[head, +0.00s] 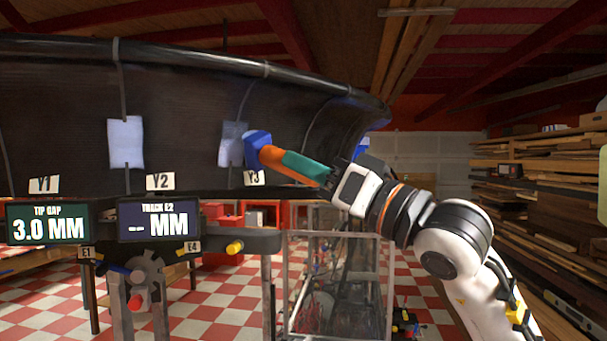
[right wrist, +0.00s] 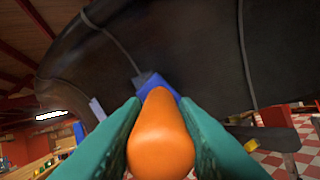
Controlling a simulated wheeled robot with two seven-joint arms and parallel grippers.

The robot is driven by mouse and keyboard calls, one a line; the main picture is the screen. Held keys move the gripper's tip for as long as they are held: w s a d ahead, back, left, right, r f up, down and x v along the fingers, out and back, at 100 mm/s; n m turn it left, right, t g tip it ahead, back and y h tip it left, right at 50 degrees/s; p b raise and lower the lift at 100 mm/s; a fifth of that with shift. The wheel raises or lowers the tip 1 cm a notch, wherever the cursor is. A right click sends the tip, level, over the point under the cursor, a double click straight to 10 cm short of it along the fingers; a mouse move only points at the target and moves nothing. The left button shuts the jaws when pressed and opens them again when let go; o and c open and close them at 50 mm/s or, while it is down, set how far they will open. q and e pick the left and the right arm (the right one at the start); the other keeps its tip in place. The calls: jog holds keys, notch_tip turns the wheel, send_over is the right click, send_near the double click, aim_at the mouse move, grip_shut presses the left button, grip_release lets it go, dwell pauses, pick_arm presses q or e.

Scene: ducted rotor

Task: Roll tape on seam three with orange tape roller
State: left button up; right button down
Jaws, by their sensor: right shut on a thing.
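The orange tape roller has an orange handle (head: 284,162) and a blue head (head: 257,147). My right gripper (head: 306,168) is shut on the handle, which shows between its teal fingers in the right wrist view (right wrist: 160,140). The blue head (right wrist: 154,84) points at the dark duct wall (head: 185,110). In the head view, it overlaps the right edge of a pale tape patch (head: 231,144) on the seam above the Y3 label (head: 254,178). I cannot tell whether the head touches the tape. My left gripper is out of view.
Another pale patch (head: 126,142) lies on the seam left of the Y2 label (head: 160,181). A display (head: 47,222) reads tip gap 3.0 MM; the track display (head: 159,219) shows dashes. A metal-framed cage (head: 335,285) stands below the duct. Lumber shelves (head: 535,170) are at right.

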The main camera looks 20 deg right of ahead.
aim_at(284, 170)
jog(key=shift+s+a, duration=0.3)
jog(key=shift+a, duration=0.65)
jog(key=shift+s+a, duration=0.25)
jog(key=shift+a, duration=0.7)
jog(key=shift+s+d+f+b, duration=0.1)
jog(key=shift+s+f+b, duration=0.05)
jog(key=shift+s+b, duration=0.3)
jog(key=shift+s+d+f+b, duration=0.1)
jog(key=shift+s+f+b, duration=0.1)
jog(key=shift+s, duration=0.3)
jog(key=shift+s+d+f+b, duration=0.1)
jog(key=shift+s+d+b, duration=0.2)
jog(key=shift+s, duration=0.65)
jog(key=shift+s+d+b, duration=0.15)
jog(key=shift+s+b, duration=0.1)
jog(key=shift+s, duration=0.65)
jog(key=s, duration=0.2)
jog(key=s+b, duration=0.1)
jog(key=shift+d+f, duration=0.25)
jog(key=shift+d, duration=0.1)
jog(key=shift+w, duration=0.15)
